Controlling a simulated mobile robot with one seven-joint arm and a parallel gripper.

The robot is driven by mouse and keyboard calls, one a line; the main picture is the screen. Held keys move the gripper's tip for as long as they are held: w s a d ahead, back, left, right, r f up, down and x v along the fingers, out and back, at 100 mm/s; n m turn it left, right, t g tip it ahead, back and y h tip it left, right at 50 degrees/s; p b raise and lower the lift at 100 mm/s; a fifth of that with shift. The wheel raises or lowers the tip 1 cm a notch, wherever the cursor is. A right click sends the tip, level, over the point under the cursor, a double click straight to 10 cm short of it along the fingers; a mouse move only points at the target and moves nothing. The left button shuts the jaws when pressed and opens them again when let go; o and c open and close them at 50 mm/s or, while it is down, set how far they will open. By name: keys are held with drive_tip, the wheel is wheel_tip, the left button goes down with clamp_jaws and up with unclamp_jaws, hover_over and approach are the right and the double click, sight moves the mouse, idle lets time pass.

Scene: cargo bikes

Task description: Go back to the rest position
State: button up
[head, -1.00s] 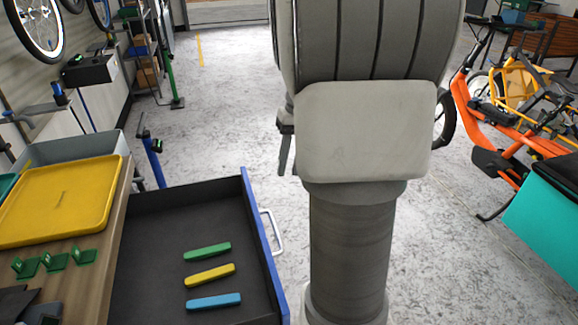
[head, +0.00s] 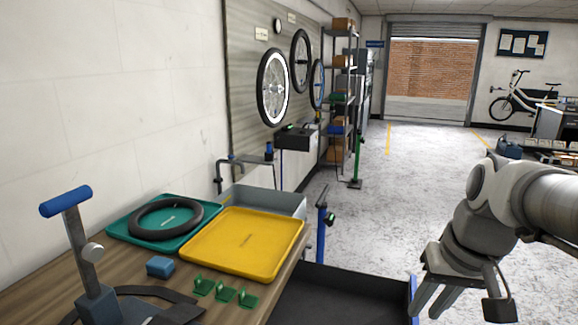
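My arm is on the right of the head view, bent downward. My gripper (head: 431,302) hangs at the end of it, beside the blue right edge of the open drawer (head: 350,285) in the picture. Its fingers point down and to the left, and I see nothing held at them. The fingertips are small and seen from the side, so the gap between them is unclear. The part of the drawer in view looks dark and bare; its near part is cut off by the frame's lower edge.
The wooden bench holds a yellow tray (head: 240,243), a teal tray (head: 130,232) with a black ring (head: 166,219), a blue block (head: 160,266) and green clips (head: 224,294). A blue-handled stand (head: 85,250) rises at left. The floor (head: 400,180) beyond is open.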

drive_tip(key=s+a+n+t, duration=0.2)
drive_tip(key=s+a+t, duration=0.1)
drive_tip(key=s+a, duration=0.4)
wheel_tip(320, 180, up, 13)
drive_tip(key=p, duration=1.3)
drive_tip(key=shift+f+h, duration=0.15)
drive_tip(key=shift+h, duration=0.25)
